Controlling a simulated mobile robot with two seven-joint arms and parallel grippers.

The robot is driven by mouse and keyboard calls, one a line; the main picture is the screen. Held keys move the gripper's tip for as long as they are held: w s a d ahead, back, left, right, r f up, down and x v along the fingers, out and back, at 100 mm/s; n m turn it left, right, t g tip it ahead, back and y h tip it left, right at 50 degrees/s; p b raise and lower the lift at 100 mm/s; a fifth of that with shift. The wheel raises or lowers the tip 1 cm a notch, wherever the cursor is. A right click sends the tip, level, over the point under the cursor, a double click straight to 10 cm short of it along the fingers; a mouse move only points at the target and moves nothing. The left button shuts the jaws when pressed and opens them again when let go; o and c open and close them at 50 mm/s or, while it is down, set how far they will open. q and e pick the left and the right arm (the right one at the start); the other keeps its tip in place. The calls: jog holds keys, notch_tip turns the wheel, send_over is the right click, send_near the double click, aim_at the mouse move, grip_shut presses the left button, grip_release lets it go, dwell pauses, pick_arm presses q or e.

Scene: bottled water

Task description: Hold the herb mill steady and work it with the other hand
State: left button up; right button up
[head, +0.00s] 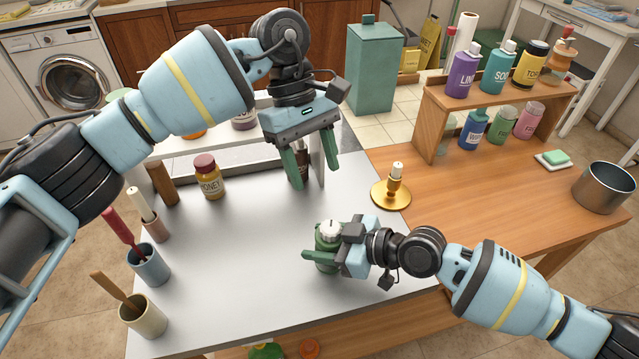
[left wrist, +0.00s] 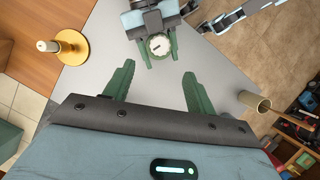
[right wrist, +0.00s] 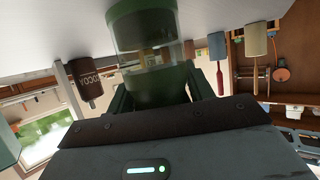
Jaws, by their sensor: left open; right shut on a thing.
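The herb mill (head: 327,232), green with a white knob on top, stands upright near the front of the grey table. My right gripper (head: 322,246) is shut around its body from the right. In the right wrist view the mill's green and clear body (right wrist: 146,55) is between the fingers. My left gripper (head: 314,177) is open and empty, above and behind the mill, fingers pointing down. In the left wrist view the white knob (left wrist: 160,46) shows beyond the open fingertips (left wrist: 159,70), apart from them.
A brass candle holder (head: 391,194) stands right of the mill. A honey jar (head: 210,182), a brown cylinder (head: 162,184) and cups with utensils (head: 143,318) stand on the left. The grey tabletop (head: 240,270) left of the mill is clear.

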aim_at(331, 227)
pick_arm(q)
jog(key=shift+w+a+r, duration=0.1)
jog(key=shift+r, duration=0.35)
jog(key=shift+s+d+r+n+t+y, duration=0.15)
jog(key=shift+s+d+n+t+y, duration=0.4)
jog(key=shift+n, duration=0.65)
jog(key=shift+s+d+r+n+t+y, duration=0.1)
jog(key=shift+s+d+n+t+y, duration=0.3)
jog(key=shift+s+d+n+t, duration=0.55)
jog(key=shift+s+d+r+n+t+y, duration=0.2)
jog(key=shift+s+n+y, duration=0.25)
jog(key=shift+n, duration=1)
jog(key=shift+f, duration=0.1)
notch_tip(331, 227, down, 12)
jog(key=shift+r, duration=0.1)
